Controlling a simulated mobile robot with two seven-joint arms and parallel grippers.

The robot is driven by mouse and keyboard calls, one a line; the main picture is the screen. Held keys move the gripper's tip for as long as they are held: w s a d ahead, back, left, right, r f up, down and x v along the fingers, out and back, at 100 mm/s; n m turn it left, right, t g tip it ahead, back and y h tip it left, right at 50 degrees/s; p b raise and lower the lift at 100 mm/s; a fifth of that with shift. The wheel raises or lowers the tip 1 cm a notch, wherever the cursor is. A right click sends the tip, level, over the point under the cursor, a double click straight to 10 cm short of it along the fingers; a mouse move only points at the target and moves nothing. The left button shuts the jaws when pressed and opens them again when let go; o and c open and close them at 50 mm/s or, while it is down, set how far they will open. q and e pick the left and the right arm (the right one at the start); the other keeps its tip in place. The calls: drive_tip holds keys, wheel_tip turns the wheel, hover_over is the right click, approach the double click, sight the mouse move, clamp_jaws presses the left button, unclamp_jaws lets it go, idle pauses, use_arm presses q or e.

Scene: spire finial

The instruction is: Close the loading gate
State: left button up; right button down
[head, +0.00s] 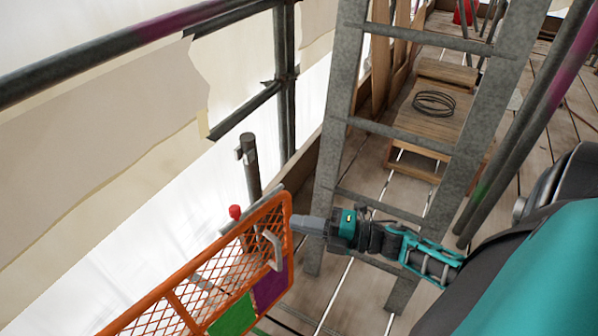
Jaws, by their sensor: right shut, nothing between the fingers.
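The loading gate (182,318) is an orange mesh frame at the lower left, with a grey handle (275,250) near its right end. A dark post (251,165) with a bracket stands just behind that end. A red knob (235,212) shows beside the gate's top edge. My right gripper (298,224) is shut and empty at the gate's right end post. It looks in contact with the post, but I cannot tell for sure. My left gripper is not in view.
A grey ladder (344,110) stands right of the gripper, close to my right arm. Behind it, a coil of wire (434,103) lies on a wooden stack (425,127). Scaffold tubes (287,80) and pale sheeting (110,140) line the left side.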

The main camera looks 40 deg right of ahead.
sight(240, 211)
drive_tip(key=b+x, duration=0.1)
drive_tip(key=x, duration=0.9)
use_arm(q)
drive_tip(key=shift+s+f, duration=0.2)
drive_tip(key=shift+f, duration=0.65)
use_arm(e)
drive_tip(key=shift+w+a, duration=0.3)
drive_tip(key=shift+w, duration=0.2)
